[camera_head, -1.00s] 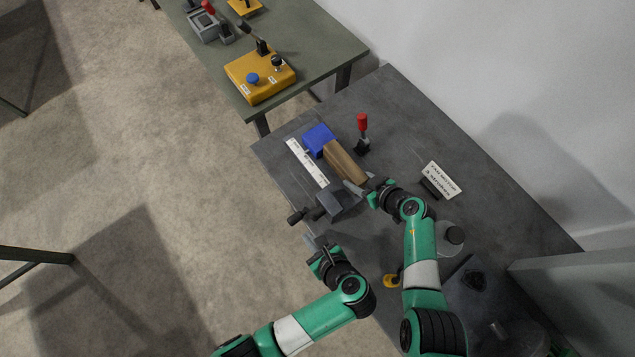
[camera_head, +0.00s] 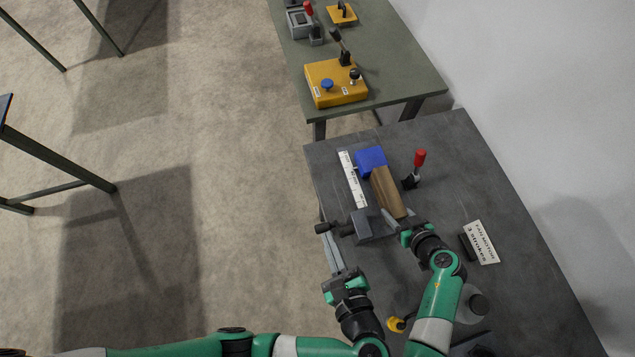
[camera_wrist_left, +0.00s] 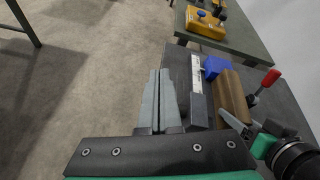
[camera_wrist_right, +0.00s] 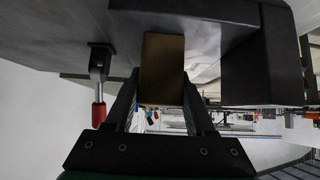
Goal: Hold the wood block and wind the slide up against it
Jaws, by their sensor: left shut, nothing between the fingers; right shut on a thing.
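The brown wood block (camera_head: 388,192) lies on the dark table, its far end close to a blue block (camera_head: 371,160). I cannot tell if they touch.
A white ruler strip (camera_head: 352,180) lies left of the blocks. A red-handled lever (camera_head: 419,160) stands to their right. A small sign (camera_head: 480,243) is further right. A green table (camera_head: 400,75) with a yellow control box (camera_head: 336,82) stands behind.

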